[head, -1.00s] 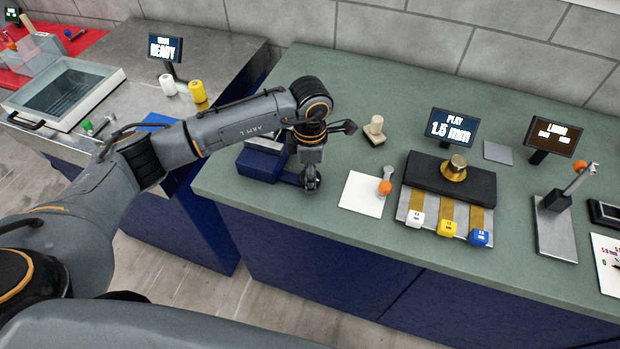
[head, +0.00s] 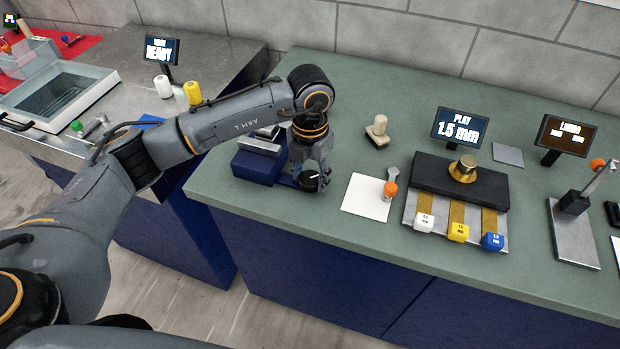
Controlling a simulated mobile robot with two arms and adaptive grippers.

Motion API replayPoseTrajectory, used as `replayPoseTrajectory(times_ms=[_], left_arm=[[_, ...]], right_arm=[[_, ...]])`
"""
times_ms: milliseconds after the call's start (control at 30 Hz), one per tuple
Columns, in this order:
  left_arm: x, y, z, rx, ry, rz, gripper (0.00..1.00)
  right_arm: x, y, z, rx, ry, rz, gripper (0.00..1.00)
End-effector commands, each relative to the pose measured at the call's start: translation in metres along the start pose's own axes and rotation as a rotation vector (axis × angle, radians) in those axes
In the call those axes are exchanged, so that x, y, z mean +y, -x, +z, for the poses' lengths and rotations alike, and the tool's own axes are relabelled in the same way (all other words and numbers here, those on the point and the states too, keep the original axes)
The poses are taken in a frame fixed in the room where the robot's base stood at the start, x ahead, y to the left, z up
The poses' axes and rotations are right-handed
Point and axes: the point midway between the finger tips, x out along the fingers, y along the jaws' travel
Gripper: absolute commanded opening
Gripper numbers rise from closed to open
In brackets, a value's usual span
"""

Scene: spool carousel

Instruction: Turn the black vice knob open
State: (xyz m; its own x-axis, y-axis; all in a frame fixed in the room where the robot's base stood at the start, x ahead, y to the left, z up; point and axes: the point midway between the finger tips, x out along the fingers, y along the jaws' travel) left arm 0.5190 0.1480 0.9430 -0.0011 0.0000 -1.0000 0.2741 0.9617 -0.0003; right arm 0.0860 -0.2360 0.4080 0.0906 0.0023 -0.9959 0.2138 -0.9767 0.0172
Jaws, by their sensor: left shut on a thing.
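The blue vice (head: 257,166) with pale metal jaws sits at the left end of the green bench. Its black knob (head: 310,181) is at the vice's right front, with a light mark on its face. My left gripper (head: 309,172) points down at the knob and is shut on it; its fingers partly cover the knob. My right gripper is not in view.
A white sheet (head: 368,197) with an orange-capped item (head: 389,190) lies right of the knob. A beige stamp-like piece (head: 377,131) stands behind. A black block with a brass knob (head: 463,168) and the PLAY display (head: 459,128) are farther right. The bench's front edge is close.

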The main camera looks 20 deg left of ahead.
Motion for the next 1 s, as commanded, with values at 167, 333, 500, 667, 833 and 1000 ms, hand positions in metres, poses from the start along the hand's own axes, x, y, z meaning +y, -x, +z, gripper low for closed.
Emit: replayPoseTrajectory(times_ms=[167,333,500,667,833,1000], left_arm=[[0.001,0.000,0.001,-0.005,0.170,0.001,0.17],[0.001,0.000,0.001,-0.005,0.332,0.001,0.17],[0.001,0.000,0.001,-0.005,0.487,0.000,0.17],[0.001,0.001,0.001,-0.004,0.616,0.000,0.17],[0.001,0.001,0.001,-0.004,0.724,0.000,0.17],[0.001,0.002,0.001,-0.005,0.796,-0.001,0.17]], right_arm=[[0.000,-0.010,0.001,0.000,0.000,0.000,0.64],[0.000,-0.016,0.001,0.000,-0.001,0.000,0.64],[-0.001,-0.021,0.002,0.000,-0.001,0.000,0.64],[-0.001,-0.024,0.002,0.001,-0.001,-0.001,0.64],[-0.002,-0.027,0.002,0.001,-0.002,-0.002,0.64],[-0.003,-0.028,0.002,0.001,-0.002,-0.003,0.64]])
